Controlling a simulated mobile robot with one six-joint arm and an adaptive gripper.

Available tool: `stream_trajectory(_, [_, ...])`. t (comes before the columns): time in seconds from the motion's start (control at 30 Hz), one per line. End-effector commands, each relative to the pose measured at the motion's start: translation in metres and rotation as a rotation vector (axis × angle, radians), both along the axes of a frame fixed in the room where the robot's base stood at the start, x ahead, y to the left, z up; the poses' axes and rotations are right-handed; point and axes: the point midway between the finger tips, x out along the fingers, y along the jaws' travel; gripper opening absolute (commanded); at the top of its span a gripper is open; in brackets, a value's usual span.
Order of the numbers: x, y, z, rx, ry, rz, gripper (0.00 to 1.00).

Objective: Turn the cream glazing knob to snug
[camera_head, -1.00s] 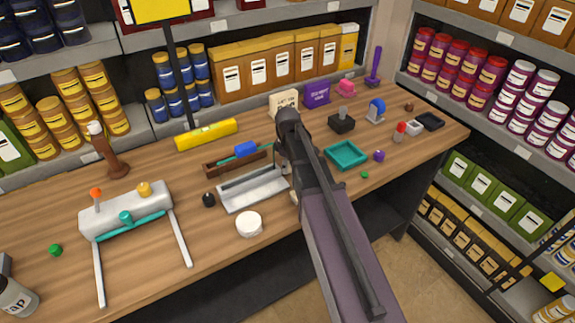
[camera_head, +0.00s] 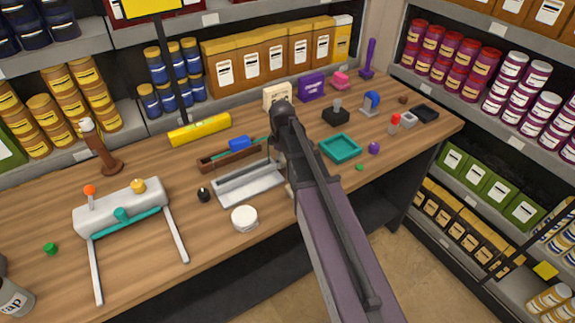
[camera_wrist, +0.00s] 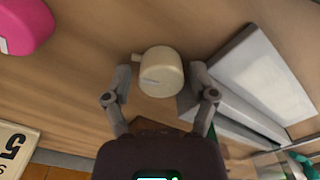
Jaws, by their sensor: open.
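The cream knob (camera_wrist: 161,72) shows in the wrist view as a short round cylinder with a small tab on its left side and a pale mark on its face. My gripper (camera_wrist: 161,78) is open, with one finger on each side of the knob. Gaps show between the fingers and the knob, though contact at the tips is hard to judge.
A metal tray (camera_head: 248,185) lies close left of my gripper, also in the wrist view (camera_wrist: 245,85). A white round tub (camera_head: 244,218) stands near the front edge. A teal tray (camera_head: 340,149) is to the right. A pink object (camera_wrist: 24,25) shows in the wrist view.

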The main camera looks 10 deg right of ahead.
Motion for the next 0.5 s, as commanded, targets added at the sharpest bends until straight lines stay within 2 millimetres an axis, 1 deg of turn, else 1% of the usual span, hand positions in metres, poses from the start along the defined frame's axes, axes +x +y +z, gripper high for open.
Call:
stream_trajectory(0.27, [-0.0015, 0.0016, 0.0002, 0.004, 0.002, 0.052, 0.87])
stream_trajectory(0.5, [-0.0010, 0.0010, 0.0002, 0.003, 0.002, 0.176, 0.87])
